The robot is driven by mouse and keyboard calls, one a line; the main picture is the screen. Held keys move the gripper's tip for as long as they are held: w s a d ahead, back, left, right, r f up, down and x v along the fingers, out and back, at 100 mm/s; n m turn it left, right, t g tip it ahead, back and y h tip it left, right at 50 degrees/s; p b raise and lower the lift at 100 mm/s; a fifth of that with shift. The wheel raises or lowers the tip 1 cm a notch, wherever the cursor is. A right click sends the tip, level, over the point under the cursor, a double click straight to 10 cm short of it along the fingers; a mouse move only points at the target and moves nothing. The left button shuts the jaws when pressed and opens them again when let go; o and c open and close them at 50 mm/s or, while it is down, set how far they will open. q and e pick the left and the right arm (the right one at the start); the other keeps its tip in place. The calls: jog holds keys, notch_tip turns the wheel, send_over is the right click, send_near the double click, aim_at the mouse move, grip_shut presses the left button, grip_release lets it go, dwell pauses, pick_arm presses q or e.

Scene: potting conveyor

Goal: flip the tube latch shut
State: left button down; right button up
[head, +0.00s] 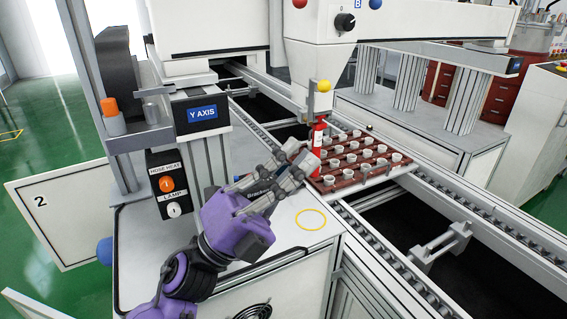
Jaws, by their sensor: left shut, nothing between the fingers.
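A red and white tube (317,136) hangs upright under the white potting head (322,50). A grey bar with a yellow ball (323,86) on top stands beside the head, just above the tube; it looks like the latch, but I cannot tell whether it is open or shut. My left gripper (307,160) comes in from the lower left. Its fingers are shut with nothing between them, and the tips are close to the tube's lower end. I cannot tell whether they touch it. My right gripper is out of view.
A brown tray (348,180) with rows of small white cups sits on the conveyor right beside my left fingertips. A box with orange and white knobs (169,184) stands at left. A yellow ring (311,219) marks a clear patch of white bench.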

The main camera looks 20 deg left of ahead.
pick_arm(q)
jog(key=w+d+r+p, duration=0.1)
jog(key=w+r+p, duration=0.1)
jog(key=w+r, duration=0.3)
jog(key=shift+w+d+r, duration=0.15)
jog(key=shift+w+d, duration=0.2)
jog(key=shift+w, duration=0.45)
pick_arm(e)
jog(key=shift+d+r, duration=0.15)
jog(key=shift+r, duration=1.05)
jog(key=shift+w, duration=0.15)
